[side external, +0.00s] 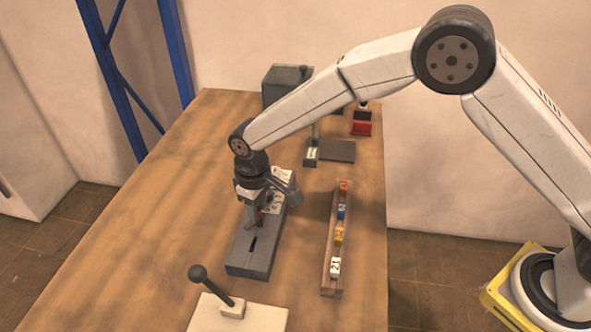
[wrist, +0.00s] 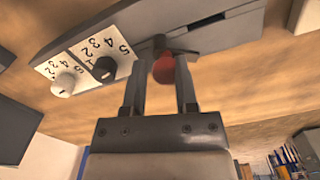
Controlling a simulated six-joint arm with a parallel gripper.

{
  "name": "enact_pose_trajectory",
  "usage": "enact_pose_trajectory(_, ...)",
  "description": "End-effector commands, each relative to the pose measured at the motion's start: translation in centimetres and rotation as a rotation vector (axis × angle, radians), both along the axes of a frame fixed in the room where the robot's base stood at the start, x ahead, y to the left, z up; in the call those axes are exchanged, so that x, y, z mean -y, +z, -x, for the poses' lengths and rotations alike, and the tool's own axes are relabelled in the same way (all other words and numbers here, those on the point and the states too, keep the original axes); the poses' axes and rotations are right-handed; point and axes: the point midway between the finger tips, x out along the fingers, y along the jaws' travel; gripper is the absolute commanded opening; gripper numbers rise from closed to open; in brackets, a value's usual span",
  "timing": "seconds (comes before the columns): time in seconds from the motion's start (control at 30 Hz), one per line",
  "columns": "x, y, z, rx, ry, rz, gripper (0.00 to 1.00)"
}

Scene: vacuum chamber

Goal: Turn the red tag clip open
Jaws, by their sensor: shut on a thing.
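The red tag clip (wrist: 163,69) is a small rounded red piece at the grey slotted panel, between my gripper's two fingers in the wrist view. My gripper (wrist: 160,82) is shut on it. In the side view my gripper (side external: 256,220) points down over the grey panel (side external: 247,262), and its fingers hide most of the clip. A dark, narrow slot (side external: 252,245) runs along the panel on the near side of the gripper. How far the clip is turned cannot be made out.
Beside the clip are a black dial knob (wrist: 104,68) and a white dial knob (wrist: 64,84) on numbered plates. A wooden tray (side external: 329,283) of coloured blocks stands to the right. A ball-topped lever (side external: 198,273) stands in front. A grey box (side external: 284,80) is at the back.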

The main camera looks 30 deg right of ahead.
Motion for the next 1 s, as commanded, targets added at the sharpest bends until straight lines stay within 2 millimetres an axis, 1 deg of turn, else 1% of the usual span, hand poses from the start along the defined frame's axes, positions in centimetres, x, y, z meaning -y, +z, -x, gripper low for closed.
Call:
enact_pose_trajectory(0.7,0.0,0.12,-0.04,0.001,-0.68,0.0,0.0)
enact_pose_trajectory(1.0,0.01,0.13,-0.04,0.001,-0.918,0.0,0.0)
